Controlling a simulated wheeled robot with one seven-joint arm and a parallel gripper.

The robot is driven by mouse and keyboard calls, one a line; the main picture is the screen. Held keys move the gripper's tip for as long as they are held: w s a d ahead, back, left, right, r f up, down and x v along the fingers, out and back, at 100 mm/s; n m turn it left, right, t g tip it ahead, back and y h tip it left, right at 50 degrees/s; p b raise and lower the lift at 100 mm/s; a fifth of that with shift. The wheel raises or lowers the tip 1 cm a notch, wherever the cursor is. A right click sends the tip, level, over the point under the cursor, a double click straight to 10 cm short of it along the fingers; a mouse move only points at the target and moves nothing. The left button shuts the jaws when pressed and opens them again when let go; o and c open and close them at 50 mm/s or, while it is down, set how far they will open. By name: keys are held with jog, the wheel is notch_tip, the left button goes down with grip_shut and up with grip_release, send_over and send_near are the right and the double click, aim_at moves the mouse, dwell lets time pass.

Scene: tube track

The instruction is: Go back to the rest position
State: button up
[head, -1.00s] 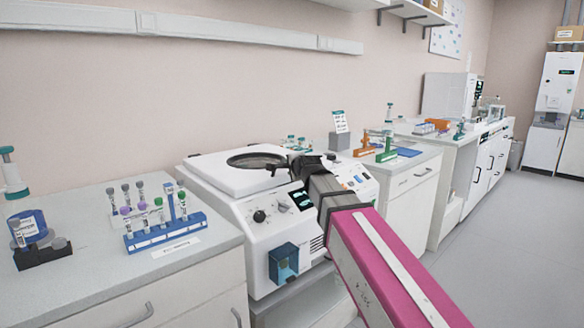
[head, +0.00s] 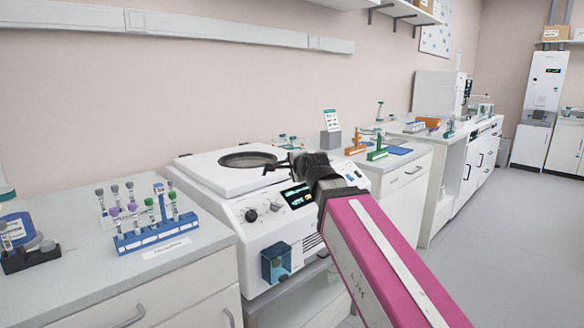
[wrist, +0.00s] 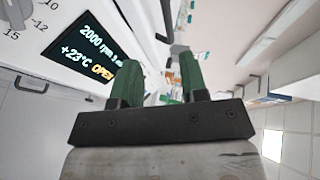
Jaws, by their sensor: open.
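My gripper (head: 283,164) is at the end of my pink arm, in front of the white centrifuge (head: 222,183), near its top front edge. In the wrist view my gripper (wrist: 160,75) shows two green fingers standing apart with nothing between them. The centrifuge's round top opening (head: 248,160) is uncovered in the head view. In the wrist view its display (wrist: 88,48) reads 2000 rpm, +23°C and OPEN. My arm hides part of the centrifuge's front right side.
A blue rack (head: 155,232) with several capped tubes stands on the left counter, beside a black holder (head: 32,258). Orange (head: 355,143) and green (head: 377,153) racks stand on the counter to the right. A shelf (head: 408,10) hangs above. The floor (head: 500,240) at right is clear.

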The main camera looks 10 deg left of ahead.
jog(key=d+f+n+g+h, duration=0.25)
jog(key=d+f, duration=0.45)
jog(key=f, duration=0.5)
jog(key=d+f+n+g+h, duration=0.2)
jog(key=d+f+n+g, duration=0.15)
jog(key=d+f, duration=0.6)
jog(key=s+d+f+n+g+h, duration=0.1)
jog(key=s+d+f, duration=0.5)
jog(key=f, duration=0.6)
jog(key=s+d+f+n+g+h, duration=0.1)
jog(key=s+d+f+n+g, duration=0.3)
jog(key=f, duration=0.7)
jog(key=shift+s+d+f+g, duration=0.4)
jog(key=shift+s+d+g, duration=0.65)
jog(key=shift+s+g, duration=0.15)
